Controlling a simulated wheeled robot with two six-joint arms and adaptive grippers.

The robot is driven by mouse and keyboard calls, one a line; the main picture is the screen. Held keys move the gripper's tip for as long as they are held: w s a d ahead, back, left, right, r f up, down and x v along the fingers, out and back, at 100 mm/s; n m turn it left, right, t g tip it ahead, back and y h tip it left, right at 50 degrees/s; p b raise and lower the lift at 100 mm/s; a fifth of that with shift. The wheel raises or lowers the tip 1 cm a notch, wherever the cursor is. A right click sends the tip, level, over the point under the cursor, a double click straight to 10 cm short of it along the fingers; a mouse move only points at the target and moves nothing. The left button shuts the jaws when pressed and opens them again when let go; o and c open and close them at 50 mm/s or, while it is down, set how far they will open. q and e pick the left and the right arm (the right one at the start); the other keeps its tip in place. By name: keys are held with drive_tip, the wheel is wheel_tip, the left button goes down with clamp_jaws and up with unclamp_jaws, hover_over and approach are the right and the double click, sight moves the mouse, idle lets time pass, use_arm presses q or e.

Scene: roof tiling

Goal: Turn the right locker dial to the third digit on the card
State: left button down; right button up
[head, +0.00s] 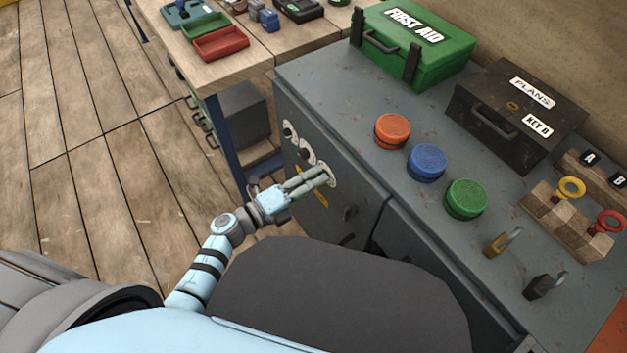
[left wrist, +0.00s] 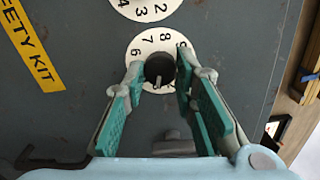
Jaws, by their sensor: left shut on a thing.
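The right dial (head: 331,180) is the nearest of three white dials on the front of the grey locker (head: 345,205). In the left wrist view its plate (left wrist: 136,54) shows digits including 6, 7 and 8, around a black knob (left wrist: 159,66). A pale mark on the knob points toward the bottom of that picture. My left gripper (head: 322,175) is shut on this knob, which also shows in the wrist view with the fingers (left wrist: 157,78) on either side. Part of the plate is hidden by the fingers. My right gripper is out of view. I cannot make out the card.
The middle dial (head: 306,154) and left dial (head: 288,131) are free. A yellow safety kit label (left wrist: 32,45) is beside the dials. On the locker top are orange (head: 392,130), blue (head: 427,162) and green (head: 466,198) round objects, a first aid box (head: 415,45) and a plans box (head: 517,105).

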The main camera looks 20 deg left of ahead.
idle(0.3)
use_arm(q)
drive_tip(key=c, duration=1.3)
unclamp_jaws()
drive_tip(key=v, duration=1.2)
